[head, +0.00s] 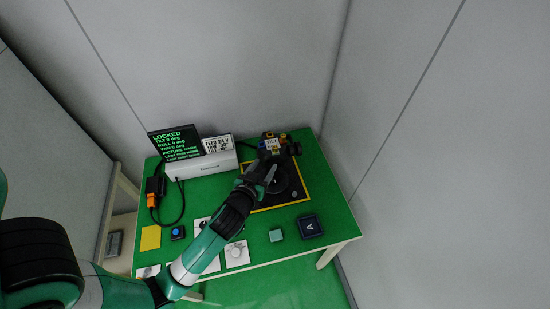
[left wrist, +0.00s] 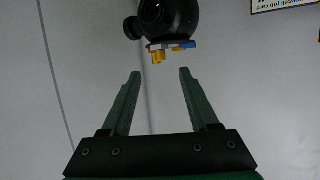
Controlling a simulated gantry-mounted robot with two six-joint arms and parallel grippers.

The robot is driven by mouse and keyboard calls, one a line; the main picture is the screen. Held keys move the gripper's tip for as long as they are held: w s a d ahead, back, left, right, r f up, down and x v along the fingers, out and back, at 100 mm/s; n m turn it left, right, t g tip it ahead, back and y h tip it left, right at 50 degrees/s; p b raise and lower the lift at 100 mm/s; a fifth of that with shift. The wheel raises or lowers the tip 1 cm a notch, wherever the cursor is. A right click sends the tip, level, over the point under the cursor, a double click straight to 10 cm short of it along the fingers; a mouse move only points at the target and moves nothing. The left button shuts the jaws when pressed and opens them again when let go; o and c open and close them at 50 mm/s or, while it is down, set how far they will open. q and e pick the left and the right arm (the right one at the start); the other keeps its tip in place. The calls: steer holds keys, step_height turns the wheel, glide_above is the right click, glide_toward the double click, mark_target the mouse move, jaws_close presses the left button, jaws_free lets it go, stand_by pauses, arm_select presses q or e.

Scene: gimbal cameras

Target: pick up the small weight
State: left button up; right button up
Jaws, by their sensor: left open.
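My left gripper (head: 266,176) is over the dark gimbal mat, beside the gimbal camera (head: 279,146). In the left wrist view the left gripper (left wrist: 160,74) is open, with nothing between its fingers. Ahead of the fingertips is a black round camera body (left wrist: 168,18) with a small gold piece (left wrist: 158,56) and blue and red parts on its near side. I cannot tell for certain which piece is the small weight. My right gripper is not in view.
The green table (head: 335,212) carries a white box (head: 200,164) with a black screen (head: 176,142) reading LOCKED and a card (head: 219,144). A cable, yellow square (head: 150,238), blue button (head: 178,232) and white dial (head: 237,253) are at left and front. Walls stand behind and right.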

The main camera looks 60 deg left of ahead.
mark_target(274, 150)
arm_select(q)
steer(key=x, duration=1.1)
steer(key=shift+w+a+r+b, duration=0.25)
steer(key=shift+w+a+b, duration=0.05)
steer(key=shift+a+b, duration=0.1)
steer(key=shift+d, duration=0.1)
steer(key=shift+c, duration=0.3)
jaws_close()
